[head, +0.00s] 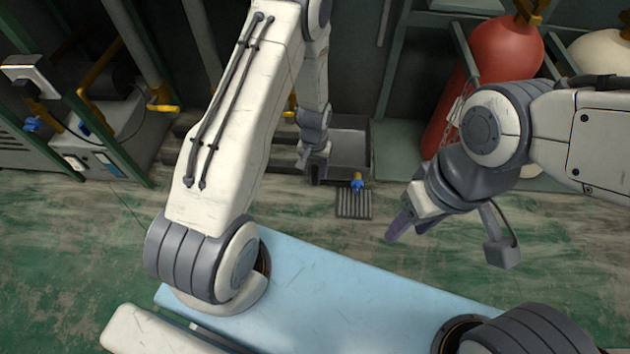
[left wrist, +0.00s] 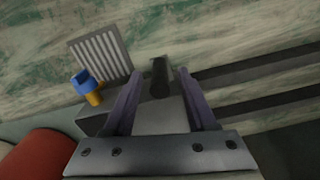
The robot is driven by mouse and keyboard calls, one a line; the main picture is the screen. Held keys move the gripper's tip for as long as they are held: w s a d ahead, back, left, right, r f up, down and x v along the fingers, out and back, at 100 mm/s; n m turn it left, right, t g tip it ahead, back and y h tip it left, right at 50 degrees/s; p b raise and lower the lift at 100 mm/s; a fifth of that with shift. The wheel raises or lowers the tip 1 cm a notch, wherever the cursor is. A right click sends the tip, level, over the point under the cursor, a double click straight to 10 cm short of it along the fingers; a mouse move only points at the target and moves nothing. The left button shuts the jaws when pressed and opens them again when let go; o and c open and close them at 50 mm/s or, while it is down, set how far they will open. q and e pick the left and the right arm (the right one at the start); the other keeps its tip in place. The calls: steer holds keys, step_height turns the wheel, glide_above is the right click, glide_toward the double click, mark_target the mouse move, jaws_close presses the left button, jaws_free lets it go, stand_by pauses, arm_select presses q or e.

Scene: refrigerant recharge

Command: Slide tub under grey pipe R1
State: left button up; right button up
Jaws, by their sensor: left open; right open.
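A grey open tub (head: 348,143) sits on the floor at the back centre, beside my left gripper (head: 316,170). In the left wrist view, my left gripper's two fingers are apart. A short dark upright handle (left wrist: 160,78) stands between the fingertips, and I cannot tell whether they touch it. A grey surface, seemingly the tub (left wrist: 158,117), shows below it. My right gripper (head: 408,228) is open and empty over the floor, to the right of the tub. Dark horizontal bars (head: 185,131) run left of the tub; I cannot tell which pipe is R1.
A floor grate (head: 354,205) lies in front of the tub, with a blue and yellow valve (head: 357,182) at its back edge. A red cylinder (head: 500,58) stands at the right. A grey machine (head: 110,135) stands at the left. The green floor between is mostly clear.

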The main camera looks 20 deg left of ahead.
arm_select(q)
steer(key=shift+f+b, duration=0.65)
steer(key=shift+f, duration=0.9)
jaws_close()
steer(key=shift+r, duration=0.1)
